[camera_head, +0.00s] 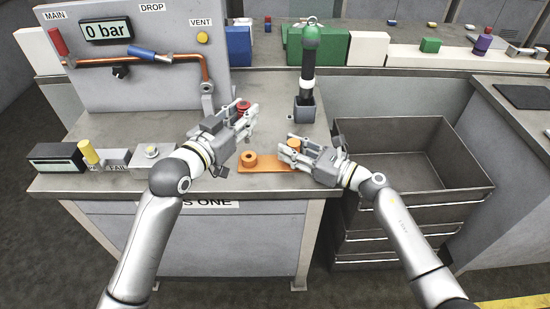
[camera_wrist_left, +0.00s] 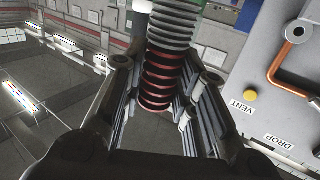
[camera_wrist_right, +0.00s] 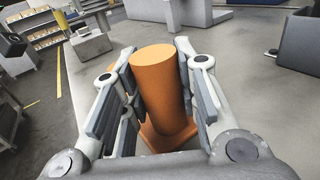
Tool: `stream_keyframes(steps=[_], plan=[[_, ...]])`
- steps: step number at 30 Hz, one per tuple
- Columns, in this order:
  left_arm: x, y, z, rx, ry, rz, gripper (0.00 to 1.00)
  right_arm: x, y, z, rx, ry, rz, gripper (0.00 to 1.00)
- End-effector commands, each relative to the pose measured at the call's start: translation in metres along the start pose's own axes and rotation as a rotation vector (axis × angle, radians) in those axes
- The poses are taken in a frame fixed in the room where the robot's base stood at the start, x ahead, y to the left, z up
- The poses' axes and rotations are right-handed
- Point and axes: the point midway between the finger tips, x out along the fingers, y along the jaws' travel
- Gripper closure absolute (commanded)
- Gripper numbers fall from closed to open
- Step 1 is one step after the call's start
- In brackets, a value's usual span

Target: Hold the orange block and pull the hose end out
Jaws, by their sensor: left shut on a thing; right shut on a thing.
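The orange block (camera_head: 270,164) lies flat near the front edge of the bench. It has a short round socket (camera_head: 249,160) at its left end and an upright orange post (camera_wrist_right: 160,85) at its right end. My right gripper (camera_head: 287,153) is shut on this post, one finger on each side. My left gripper (camera_head: 246,122) is raised above and behind the socket. It is shut on the ribbed hose end (camera_wrist_left: 160,85), grey with a red part, whose red top (camera_head: 242,105) shows in the head view. The hose end is apart from the socket.
A panel (camera_head: 110,95) with a gauge reading 0 bar and a copper pipe stands at the back left. A green-topped black cylinder (camera_head: 308,75) stands in a holder behind my right gripper. An empty grey bin (camera_head: 410,190) is at the right. Small boxes sit front left.

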Motion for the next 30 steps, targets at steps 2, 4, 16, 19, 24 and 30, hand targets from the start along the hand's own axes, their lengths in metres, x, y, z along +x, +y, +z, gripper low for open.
stream_keyframes(steps=[2,4,16,19,24,30], plan=[[0.000,0.000,0.000,0.000,0.001,0.000,1.00,-0.001,0.001,-0.004,0.002,0.006,0.001,1.00],[0.000,0.000,0.000,0.000,0.001,0.000,1.00,-0.001,0.001,-0.004,0.002,0.006,0.001,1.00],[0.000,0.000,0.000,-0.001,0.001,0.000,1.00,0.000,0.000,-0.001,0.001,0.002,0.000,0.46],[0.000,0.000,0.000,-0.001,0.001,0.000,1.00,0.000,0.000,-0.001,0.000,0.001,0.000,0.46],[0.000,0.000,0.000,-0.001,0.001,0.000,1.00,-0.011,0.000,-0.001,-0.001,0.003,-0.001,0.46],[0.000,0.000,0.000,-0.001,0.001,0.000,1.00,-0.050,0.000,-0.002,-0.001,0.006,0.000,0.46]])
